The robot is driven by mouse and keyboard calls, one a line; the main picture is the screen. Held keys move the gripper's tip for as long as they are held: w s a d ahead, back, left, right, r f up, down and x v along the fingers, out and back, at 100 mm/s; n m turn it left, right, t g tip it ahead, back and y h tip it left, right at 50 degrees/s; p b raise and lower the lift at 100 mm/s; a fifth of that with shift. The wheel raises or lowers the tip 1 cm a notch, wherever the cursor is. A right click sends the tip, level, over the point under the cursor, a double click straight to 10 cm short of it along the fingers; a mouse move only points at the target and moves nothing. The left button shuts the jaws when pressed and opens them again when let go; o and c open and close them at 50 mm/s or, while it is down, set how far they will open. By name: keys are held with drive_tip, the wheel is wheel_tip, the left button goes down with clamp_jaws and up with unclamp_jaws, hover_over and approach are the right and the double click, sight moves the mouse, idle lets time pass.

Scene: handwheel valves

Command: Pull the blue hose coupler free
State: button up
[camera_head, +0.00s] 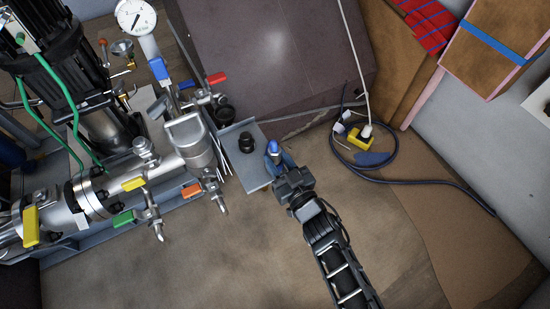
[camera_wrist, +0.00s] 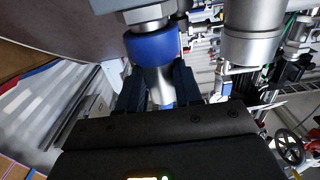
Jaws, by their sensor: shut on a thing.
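The blue hose coupler (camera_head: 273,147) shows at the tip of my gripper (camera_head: 280,160) in the head view. In the wrist view the coupler is a blue collar (camera_wrist: 152,46) with a bright metal body below it, between the two dark fingers of my gripper (camera_wrist: 157,88). My gripper is shut on the coupler. A metal hex fitting (camera_wrist: 146,14) sits directly above the blue collar in the wrist view; I cannot tell whether the two are still joined. The fingers hide part of the coupler's lower body.
Piping with coloured valve handles and a gauge (camera_head: 136,17) fills the left. A dark hose (camera_head: 440,178) and yellow socket block (camera_head: 359,142) lie right. The lower floor (camera_head: 220,270) is clear.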

drive_tip(key=shift+r+p, duration=4.2)
drive_tip(key=shift+r, duration=0.25)
